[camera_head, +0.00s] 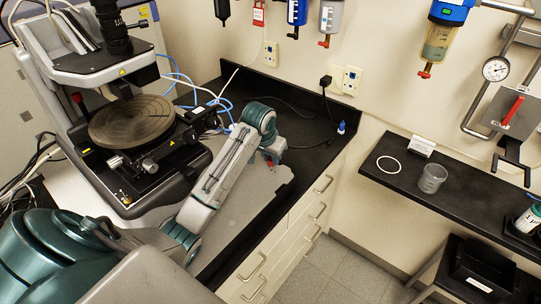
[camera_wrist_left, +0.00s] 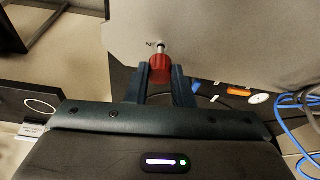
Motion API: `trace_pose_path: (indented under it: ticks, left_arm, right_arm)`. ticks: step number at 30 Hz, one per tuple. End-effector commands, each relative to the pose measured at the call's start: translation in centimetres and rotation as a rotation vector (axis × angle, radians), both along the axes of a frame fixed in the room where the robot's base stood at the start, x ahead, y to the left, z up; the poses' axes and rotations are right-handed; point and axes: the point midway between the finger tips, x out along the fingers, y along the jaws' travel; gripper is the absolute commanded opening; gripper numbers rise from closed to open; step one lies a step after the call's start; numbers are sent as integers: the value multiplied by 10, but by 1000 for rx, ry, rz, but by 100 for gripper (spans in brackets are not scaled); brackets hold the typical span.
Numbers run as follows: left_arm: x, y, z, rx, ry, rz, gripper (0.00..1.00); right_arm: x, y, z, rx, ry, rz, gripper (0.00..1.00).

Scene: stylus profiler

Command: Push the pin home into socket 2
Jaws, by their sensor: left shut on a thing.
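My left gripper (camera_head: 271,158) is at the end of the left arm, beside the grey panel on the bench's right part. In the left wrist view the gripper (camera_wrist_left: 160,85) is shut on the red head of the pin (camera_wrist_left: 159,69). A short pale metal length of the pin shows between the red head and the grey panel (camera_wrist_left: 215,35). The pin points at a dark spot by a small mark that looks like a sideways 2, taken as socket 2 (camera_wrist_left: 161,43). How deep the pin sits, I cannot tell. My right gripper is not in view.
The stylus profiler with its round stage (camera_head: 132,121) stands left of my arm. Blue cables (camera_wrist_left: 295,128) run close by. A small blue-capped bottle (camera_head: 341,128) stands at the bench's right edge. A side shelf holds a white ring (camera_head: 388,165) and a clear beaker (camera_head: 432,179).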

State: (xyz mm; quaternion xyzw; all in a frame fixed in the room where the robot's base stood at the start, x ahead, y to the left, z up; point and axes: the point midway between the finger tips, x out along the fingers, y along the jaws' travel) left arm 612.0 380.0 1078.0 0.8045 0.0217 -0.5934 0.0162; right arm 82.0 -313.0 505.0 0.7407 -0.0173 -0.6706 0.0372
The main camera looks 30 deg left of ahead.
Motion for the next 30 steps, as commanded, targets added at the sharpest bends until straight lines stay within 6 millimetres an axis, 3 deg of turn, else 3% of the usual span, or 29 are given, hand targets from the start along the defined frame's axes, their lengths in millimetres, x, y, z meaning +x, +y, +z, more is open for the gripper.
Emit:
trace_pose_path:
  ticks: [30]
  left_arm:
    - [0, 0, -28, 0, 1, 0, 0]
  right_arm:
    - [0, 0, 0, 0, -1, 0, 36]
